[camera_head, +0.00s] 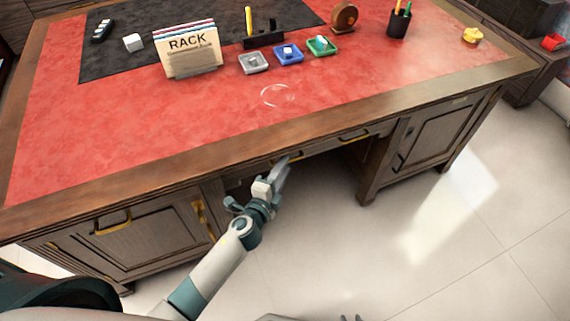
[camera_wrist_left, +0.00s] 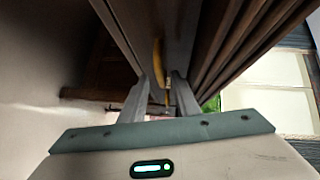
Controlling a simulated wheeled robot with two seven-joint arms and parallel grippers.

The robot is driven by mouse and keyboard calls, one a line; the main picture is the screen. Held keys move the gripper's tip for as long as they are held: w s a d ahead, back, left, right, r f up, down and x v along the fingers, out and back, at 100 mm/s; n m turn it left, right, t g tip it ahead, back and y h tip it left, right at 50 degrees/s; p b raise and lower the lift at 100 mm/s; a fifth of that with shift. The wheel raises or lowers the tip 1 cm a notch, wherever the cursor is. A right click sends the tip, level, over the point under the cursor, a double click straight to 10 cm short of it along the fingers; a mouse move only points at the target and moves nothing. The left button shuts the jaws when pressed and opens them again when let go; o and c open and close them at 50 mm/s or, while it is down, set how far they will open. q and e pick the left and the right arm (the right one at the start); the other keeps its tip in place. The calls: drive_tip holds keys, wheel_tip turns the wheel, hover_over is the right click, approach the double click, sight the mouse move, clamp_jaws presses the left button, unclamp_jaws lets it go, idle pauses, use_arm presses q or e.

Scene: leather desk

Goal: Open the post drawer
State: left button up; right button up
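The wooden desk (camera_head: 300,128) has a shallow front drawer (camera_head: 322,146) under its top, closed as far as I can see. A brass handle (camera_head: 292,156) is on that drawer's left part, and another handle (camera_head: 353,135) is further right. No label shows which drawer is the post drawer. My left gripper (camera_head: 282,170) is at the left handle. In the left wrist view its fingers (camera_wrist_left: 160,92) are apart, with the brass handle (camera_wrist_left: 158,62) between and just beyond the tips; contact is unclear. My right gripper (camera_head: 351,318) shows only small tips at the bottom edge.
The left cabinet (camera_head: 150,245) has a brass handle, and the right cabinet (camera_head: 440,130) is closed. A rack (camera_head: 188,50), small trays (camera_head: 288,53) and a pen cup (camera_head: 398,24) stand on the red desktop. The kneehole and front floor (camera_head: 330,240) are free.

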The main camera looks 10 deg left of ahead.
use_arm(q)
drive_tip(key=shift+x, duration=0.95)
clamp_jaws()
